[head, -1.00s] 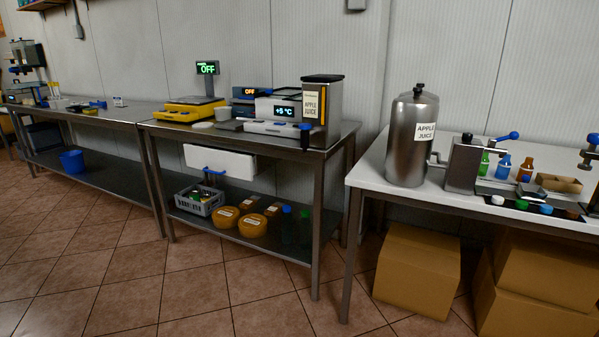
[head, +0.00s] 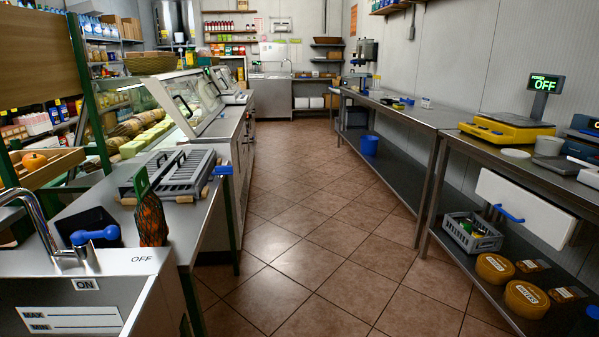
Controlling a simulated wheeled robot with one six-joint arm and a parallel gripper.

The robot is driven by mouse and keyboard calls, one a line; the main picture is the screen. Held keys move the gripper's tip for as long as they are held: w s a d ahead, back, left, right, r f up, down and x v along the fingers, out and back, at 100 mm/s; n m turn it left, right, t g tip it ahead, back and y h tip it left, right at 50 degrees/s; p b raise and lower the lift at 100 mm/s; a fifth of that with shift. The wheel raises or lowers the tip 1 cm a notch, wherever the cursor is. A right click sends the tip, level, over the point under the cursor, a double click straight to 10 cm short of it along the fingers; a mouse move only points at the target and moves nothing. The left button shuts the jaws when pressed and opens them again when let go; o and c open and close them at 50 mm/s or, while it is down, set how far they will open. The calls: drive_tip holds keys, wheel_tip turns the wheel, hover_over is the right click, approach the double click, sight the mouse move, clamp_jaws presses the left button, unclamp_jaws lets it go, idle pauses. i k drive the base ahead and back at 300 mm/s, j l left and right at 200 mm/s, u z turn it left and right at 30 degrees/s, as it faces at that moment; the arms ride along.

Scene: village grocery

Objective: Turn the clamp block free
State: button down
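I cannot make out a clamp block for certain in the head view. A grey ribbed device (head: 182,172) with a blue part at its right end lies on the left counter. A tall machine (head: 366,58) stands at the far end of the steel bench, too small to show its parts. Small blue and yellow items (head: 402,101) lie on that bench. My gripper is not in view.
A tiled aisle (head: 310,200) runs clear between the counters. On the right stand a steel bench (head: 425,117), a yellow scale (head: 506,128) and a grey crate (head: 472,232). A blue bucket (head: 369,145) sits on a low shelf. A net bag (head: 151,215) stands front left.

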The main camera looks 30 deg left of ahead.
sight(220, 170)
drive_tip(key=i+j+u, duration=0.1)
drive_tip(key=i+u, duration=0.2)
drive_tip(key=u, duration=0.15)
drive_tip(key=i+u, duration=0.35)
drive_tip(key=u, duration=0.15)
drive_tip(key=i+l+u, duration=0.15)
drive_tip(key=i+u, duration=0.15)
drive_tip(key=u, duration=0.15)
drive_tip(key=i+l+u, duration=0.25)
drive_tip(key=u, duration=0.2)
drive_tip(key=i+l+u, duration=0.35)
drive_tip(key=i+l, duration=0.15)
